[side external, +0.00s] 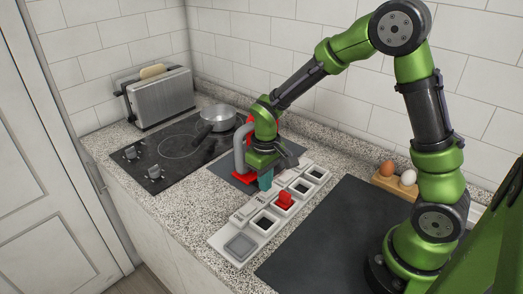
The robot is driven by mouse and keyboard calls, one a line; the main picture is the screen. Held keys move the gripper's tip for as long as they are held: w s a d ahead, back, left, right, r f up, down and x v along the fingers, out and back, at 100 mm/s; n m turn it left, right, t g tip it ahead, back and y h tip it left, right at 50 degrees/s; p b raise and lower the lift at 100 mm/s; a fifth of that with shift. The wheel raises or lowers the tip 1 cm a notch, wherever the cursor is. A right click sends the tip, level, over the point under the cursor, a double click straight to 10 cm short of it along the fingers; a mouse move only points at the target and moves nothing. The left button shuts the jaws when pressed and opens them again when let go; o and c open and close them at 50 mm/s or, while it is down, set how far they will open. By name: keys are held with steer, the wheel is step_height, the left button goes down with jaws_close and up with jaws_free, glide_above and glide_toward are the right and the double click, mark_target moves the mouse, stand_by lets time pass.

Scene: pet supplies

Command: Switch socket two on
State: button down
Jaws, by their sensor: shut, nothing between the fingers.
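A pale grey power strip (251,233) lies diagonally on the counter. It has a row of dark square sockets, with a row of small switches (245,212) along its left side and a large grey square (240,246) at its near end. A red plug-like piece (285,201) stands in one socket. My gripper (265,184) points down, shut and empty, with teal fingertips just above or beside the switch side of the strip. I cannot tell whether it touches. It hides some switches. Socket numbers and switch positions are too small to read.
A red and grey object (242,178) stands close behind my gripper, partly hidden. A pot (218,118) sits on the black hob (165,158), with a toaster (158,97) behind. A dark mat (318,246) lies right of the strip. Eggs (408,177) sit in a holder near my arm.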

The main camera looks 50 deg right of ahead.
mark_target(265, 194)
steer(key=shift+f, duration=0.95)
stand_by(0.7)
steer(key=shift+r, duration=3.55)
steer(key=shift+s+f, duration=0.15)
steer(key=shift+f, duration=0.1)
steer(key=s+a+r+m+t+y, duration=0.1)
steer(key=s+r+m+t, duration=0.3)
steer(key=s+r, duration=0.9)
steer(key=shift+s+r+t+y, duration=0.45)
steer(key=shift+r+t, duration=0.4)
steer(key=shift+t, duration=0.75)
